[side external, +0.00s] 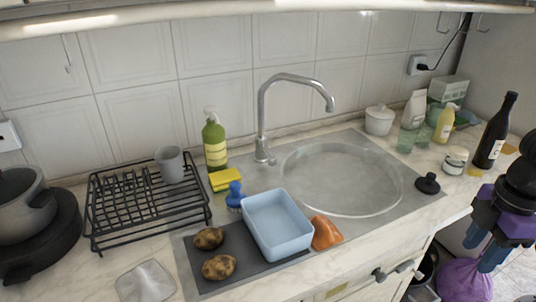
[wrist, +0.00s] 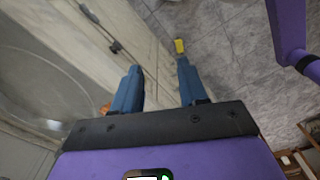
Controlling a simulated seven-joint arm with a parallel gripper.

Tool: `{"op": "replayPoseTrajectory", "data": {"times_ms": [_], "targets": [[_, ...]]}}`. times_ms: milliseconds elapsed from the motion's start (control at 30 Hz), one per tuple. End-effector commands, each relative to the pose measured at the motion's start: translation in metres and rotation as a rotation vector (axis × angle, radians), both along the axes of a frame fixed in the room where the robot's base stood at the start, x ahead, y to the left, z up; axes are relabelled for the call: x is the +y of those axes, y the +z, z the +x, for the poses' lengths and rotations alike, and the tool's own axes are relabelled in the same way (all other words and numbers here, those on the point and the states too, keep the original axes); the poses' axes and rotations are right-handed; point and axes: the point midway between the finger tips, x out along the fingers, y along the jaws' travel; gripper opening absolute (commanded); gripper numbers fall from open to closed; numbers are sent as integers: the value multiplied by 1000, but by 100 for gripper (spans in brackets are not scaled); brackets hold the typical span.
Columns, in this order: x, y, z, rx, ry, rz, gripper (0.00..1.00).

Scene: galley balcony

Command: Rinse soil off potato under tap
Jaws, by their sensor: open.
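Two brown, soil-specked potatoes lie on a dark mat (side external: 208,284) at the front of the counter: one potato (side external: 208,238) behind, the other potato (side external: 219,267) in front. The tap (side external: 293,79) arches over the round sink (side external: 340,180); I see no water running from it. My gripper (side external: 485,247) is at the far right, beyond the counter's front edge and far from the potatoes. In the wrist view my gripper (wrist: 158,88) has its blue fingers apart with nothing between them, above the grey tiled floor.
A light-blue tub (side external: 277,249) stands beside the potatoes, next to an orange-brown item (side external: 325,232). A blue brush (side external: 235,195), yellow sponge (side external: 225,179) and green bottle (side external: 215,143) stand behind. A black rack (side external: 140,210) is left. A dark bottle (side external: 494,130) stands near my arm.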

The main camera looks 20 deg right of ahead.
Motion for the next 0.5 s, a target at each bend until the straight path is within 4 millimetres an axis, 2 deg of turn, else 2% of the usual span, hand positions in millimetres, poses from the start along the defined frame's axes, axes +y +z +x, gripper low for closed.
{"op": "replayPoseTrajectory", "data": {"times_ms": [167,200,300,367,500], "targets": [[0,0,0,0,0,0,43],[0,0,0,0,0,0,38],[4,1,4,0,-16,6,38],[10,3,11,1,-40,15,38],[34,10,41,-2,-142,53,38]]}}
